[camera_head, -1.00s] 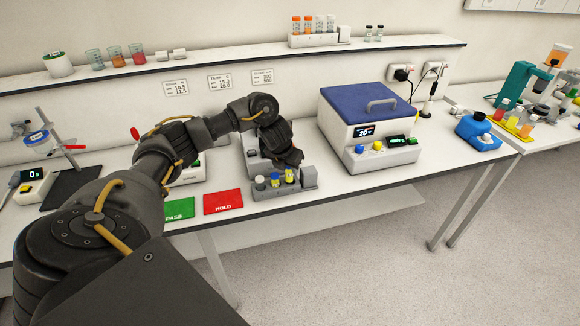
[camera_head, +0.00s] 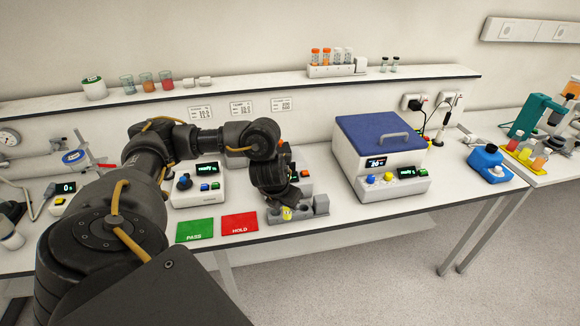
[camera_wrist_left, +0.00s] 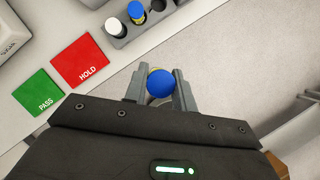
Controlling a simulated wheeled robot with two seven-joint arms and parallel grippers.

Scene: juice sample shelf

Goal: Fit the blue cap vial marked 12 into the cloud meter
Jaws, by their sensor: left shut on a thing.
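My left gripper (camera_wrist_left: 160,88) is shut on a blue cap vial (camera_wrist_left: 160,83), seen from above with a sliver of yellow at its side. Its number is not readable. In the head view my left gripper (camera_head: 284,201) is low by the grey rack (camera_head: 321,205), with a yellow vial part (camera_head: 287,213) showing below it. In the wrist view the held vial is apart from the rack, on the floor side of the bench edge. A white instrument (camera_head: 198,189) with a knob and green display stands left of the gripper; I cannot tell whether it is the cloud meter. My right gripper is not in view.
A green PASS mat (camera_head: 195,230) and a red HOLD mat (camera_head: 239,224) lie to the left. A blue-lidded machine (camera_head: 380,160) stands to the right. Bench between rack and machine is clear.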

